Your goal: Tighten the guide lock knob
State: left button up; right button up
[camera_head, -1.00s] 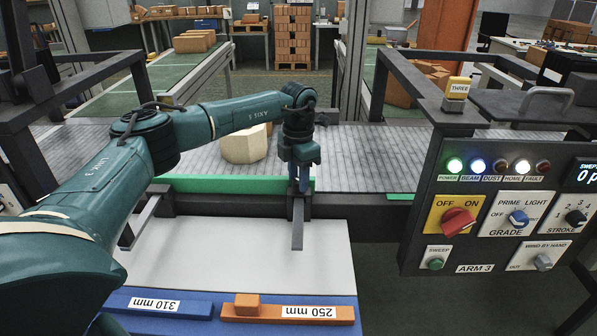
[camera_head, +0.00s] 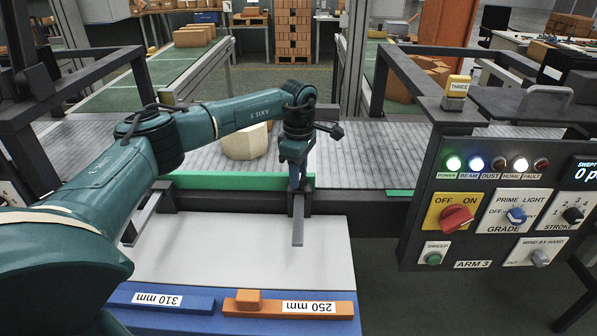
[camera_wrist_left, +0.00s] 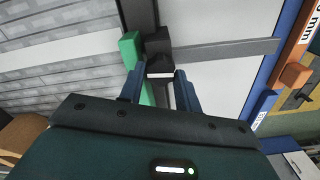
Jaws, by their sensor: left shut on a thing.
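My left gripper (camera_head: 297,184) points down at the front edge of the conveyor, at the right end of the green guide strip (camera_head: 235,181). In the left wrist view its two blue fingers (camera_wrist_left: 160,76) are closed on the guide lock knob (camera_wrist_left: 159,60), a dark block with a pale front face. The knob is mostly hidden by the gripper in the head view. A grey flat bar (camera_head: 298,228) runs from below the gripper toward me over the white board. The green guide end (camera_wrist_left: 131,45) is beside the knob. My right gripper is not in view.
An orange 250 mm gauge bar (camera_head: 270,308) and a blue 310 mm bar (camera_head: 190,304) lie at the front. A control panel (camera_head: 480,230) stands on the right. A pale block (camera_head: 245,144) sits on the grey conveyor (camera_head: 380,150) behind my arm.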

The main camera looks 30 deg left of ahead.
pick_arm(q)
jog(key=shift+w+r+m, duration=0.1)
jog(key=shift+m, duration=1.8)
jog(key=o, duration=1)
jog(key=shift+c, duration=0.2)
notch_tip(320, 180, up, 13)
jog(key=shift+b, duration=0.45)
